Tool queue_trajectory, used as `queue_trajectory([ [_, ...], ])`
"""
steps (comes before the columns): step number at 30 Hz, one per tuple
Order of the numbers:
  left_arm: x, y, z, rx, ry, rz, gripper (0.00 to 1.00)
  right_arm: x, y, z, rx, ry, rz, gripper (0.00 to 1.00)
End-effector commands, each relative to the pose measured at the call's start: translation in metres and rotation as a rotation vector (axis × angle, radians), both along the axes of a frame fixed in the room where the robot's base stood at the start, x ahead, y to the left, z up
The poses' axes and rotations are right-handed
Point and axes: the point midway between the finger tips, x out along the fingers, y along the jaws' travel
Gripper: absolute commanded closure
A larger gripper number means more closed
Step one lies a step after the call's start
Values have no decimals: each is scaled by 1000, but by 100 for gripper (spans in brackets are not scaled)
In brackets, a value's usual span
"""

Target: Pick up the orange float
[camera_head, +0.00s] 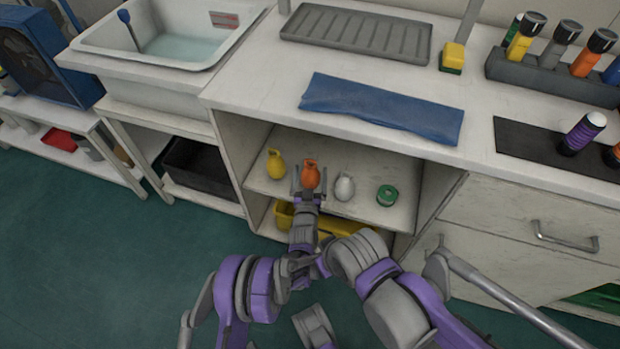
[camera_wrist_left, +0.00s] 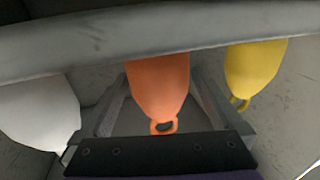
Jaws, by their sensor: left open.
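The orange float (camera_head: 310,174) stands on the shelf inside the open cabinet, between a yellow float (camera_head: 275,164) and a white float (camera_head: 344,187). My left gripper (camera_head: 308,187) is open at the orange float. In the left wrist view, the orange float (camera_wrist_left: 158,85) hangs upside down in the picture between my two spread fingers (camera_wrist_left: 160,95), its ring end towards the palm. A gap seems to show on each side, but I cannot tell whether either finger touches it. My right gripper is not in view.
A green round item (camera_head: 387,195) sits right of the white float. The worktop (camera_head: 260,75) overhangs the shelf, and a yellow bin (camera_head: 340,222) is below. In the left wrist view, the white float (camera_wrist_left: 38,108) and yellow float (camera_wrist_left: 252,70) flank my fingers closely.

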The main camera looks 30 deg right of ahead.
Motion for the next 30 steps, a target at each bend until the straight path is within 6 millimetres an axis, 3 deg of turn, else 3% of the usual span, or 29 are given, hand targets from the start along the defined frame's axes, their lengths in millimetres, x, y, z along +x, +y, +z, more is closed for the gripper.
queue_trajectory([
  [6,0,-1,1,0,0,0,2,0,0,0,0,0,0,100],
  [20,0,0,0,0,0,0,85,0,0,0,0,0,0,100],
  [26,0,0,1,0,0,0,86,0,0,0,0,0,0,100],
  [30,0,0,12,-1,0,0,86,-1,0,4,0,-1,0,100],
])
